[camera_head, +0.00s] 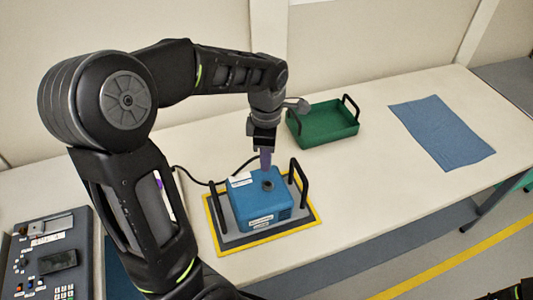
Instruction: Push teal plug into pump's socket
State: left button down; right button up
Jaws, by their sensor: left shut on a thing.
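The blue pump (259,199) sits on a yellow-edged dark mat (225,238) on the bench, with black handles on both sides. Its dark round socket (268,184) is on the top face. My left gripper (265,158) points down just above the socket, with a small gap visible below its tips. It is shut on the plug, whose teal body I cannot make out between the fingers. A black cable (205,183) runs along the bench to the gripper. My right gripper is out of view.
A green tray (326,137) with black handles stands behind the pump to the right. A blue cloth (441,132) lies farther right. A control panel (47,255) is at the lower left. The bench front right of the pump is clear.

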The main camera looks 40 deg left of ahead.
aim_at(268, 184)
pick_arm(q)
jog(key=shift+w+d+m, duration=0.2)
jog(key=shift+w+m, duration=0.1)
jog(key=shift+w, duration=0.05)
jog(key=shift+s+a, duration=0.15)
jog(key=shift+s, duration=0.05)
jog(key=shift+w, duration=0.1)
jog(key=shift+f, duration=0.15)
jog(key=shift+f+b, duration=2.65)
jog(key=shift+f, duration=0.65)
jog(key=shift+f+b, duration=0.45)
jog(key=shift+f, duration=0.05)
jog(key=c, duration=1.1)
grip_release()
jog(key=shift+c, duration=0.2)
